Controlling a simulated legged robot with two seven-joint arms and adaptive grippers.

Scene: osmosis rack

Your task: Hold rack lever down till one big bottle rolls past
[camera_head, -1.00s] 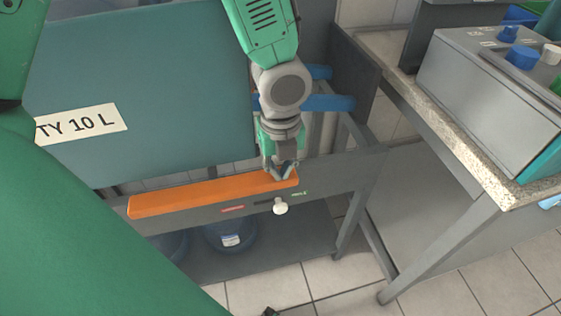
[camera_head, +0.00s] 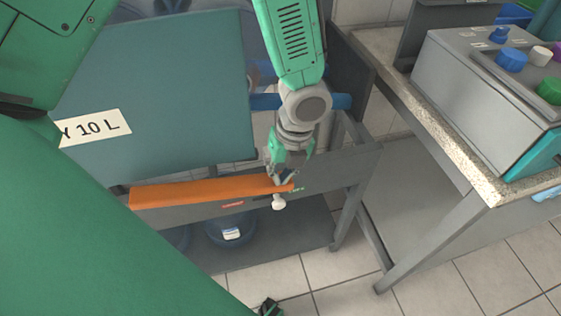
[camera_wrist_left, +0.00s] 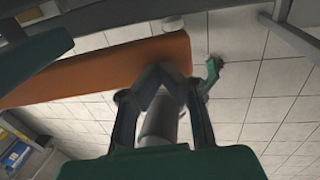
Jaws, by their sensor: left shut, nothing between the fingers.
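The orange lever bar (camera_head: 205,192) runs across the front of the grey rack (camera_head: 335,172). My left gripper (camera_head: 284,184) is shut and empty, its fingertips against the bar's right end. In the left wrist view, its fingers (camera_wrist_left: 160,80) meet at the end of the orange bar (camera_wrist_left: 110,68). A large blue bottle (camera_head: 232,228) with a white label is low in the rack. Bluish clear shapes, seemingly bottles, show behind the panel. A small dark and green part at the bottom edge, seemingly my right gripper (camera_head: 270,306), is cut off.
A green-grey panel (camera_head: 170,80) marked "10 L" covers much of the rack. A white knob (camera_head: 279,202) sticks out under the bar's right end. A stone-topped bench (camera_head: 440,140) with a grey control box (camera_head: 485,95) stands at right. Tiled floor is open in front.

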